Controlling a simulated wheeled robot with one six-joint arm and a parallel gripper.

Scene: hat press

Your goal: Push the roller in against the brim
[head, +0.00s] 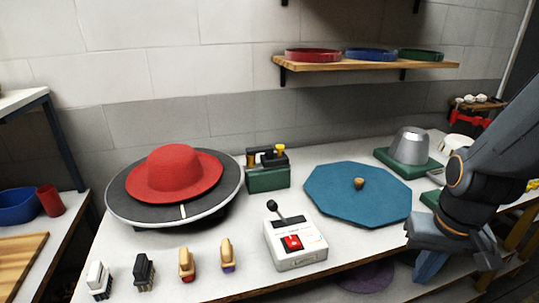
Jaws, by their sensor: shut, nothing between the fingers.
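A red felt hat (178,172) with a rounded crown and flat brim lies on a round dark grey turntable (125,207) with a pale rim. The roller unit (267,178), a green block with a black top and brass-coloured parts, stands just right of the turntable. Its roller (252,158) looks close to the turntable's edge; I cannot tell whether it touches the brim. My gripper (430,266) is at the lower right by the table's front edge, far from the roller unit. It is shut and empty, and its fingertips are hard to make out.
A white box (295,246) with a black lever and red switch stands front centre. Several small brushes (186,264) stand front left. A blue octagonal board (340,200) with a wooden knob lies between my gripper and the roller unit. A metal dome (409,146) stands back right.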

